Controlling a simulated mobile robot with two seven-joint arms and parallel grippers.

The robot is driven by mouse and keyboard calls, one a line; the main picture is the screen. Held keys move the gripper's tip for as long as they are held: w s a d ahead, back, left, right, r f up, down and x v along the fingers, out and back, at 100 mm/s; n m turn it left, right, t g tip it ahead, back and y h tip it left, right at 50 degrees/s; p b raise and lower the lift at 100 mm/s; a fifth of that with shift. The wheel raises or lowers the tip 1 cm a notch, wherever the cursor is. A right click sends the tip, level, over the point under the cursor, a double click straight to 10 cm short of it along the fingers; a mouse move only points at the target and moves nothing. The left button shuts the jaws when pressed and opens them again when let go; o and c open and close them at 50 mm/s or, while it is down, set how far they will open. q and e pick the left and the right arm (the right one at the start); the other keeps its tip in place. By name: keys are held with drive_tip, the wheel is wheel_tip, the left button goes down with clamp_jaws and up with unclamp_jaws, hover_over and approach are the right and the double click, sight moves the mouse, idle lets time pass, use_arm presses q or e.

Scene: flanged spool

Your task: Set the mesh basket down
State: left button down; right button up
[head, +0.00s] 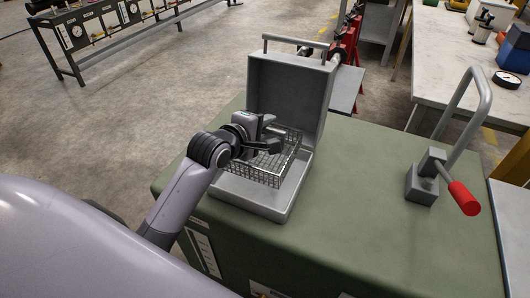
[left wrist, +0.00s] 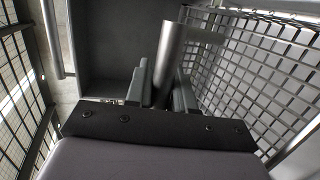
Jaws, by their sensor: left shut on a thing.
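The wire mesh basket (head: 268,172) is at the open grey case (head: 255,205), over or within its lower tray; I cannot tell if it touches the bottom. My left gripper (head: 278,142) reaches in from the left and is shut on the basket's grey bar handle. In the left wrist view the handle (left wrist: 171,60) stands between the two fingers (left wrist: 158,90), with the basket's mesh wall (left wrist: 255,75) on both sides. The case's lid (head: 287,95) stands upright behind the basket. My right gripper is not in view.
The case sits on a green bench top (head: 365,190). A grey fixture with a red-handled lever (head: 463,198) and a tall bent bar stands at the right. The green surface between case and fixture is clear. A light table (head: 465,70) with several items is behind.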

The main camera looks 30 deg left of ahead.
sight(241, 163)
use_arm(q)
wheel_tip(241, 163, down, 7)
drive_tip(key=shift+f+b, duration=0.15)
drive_tip(key=shift+b, duration=0.3)
drive_tip(key=c, duration=1)
unclamp_jaws()
drive_tip(key=shift+f, duration=0.2)
drive_tip(key=shift+o, duration=0.2)
drive_tip(key=shift+r, duration=0.15)
drive_tip(key=p+v, duration=0.1)
drive_tip(key=v, duration=1.1)
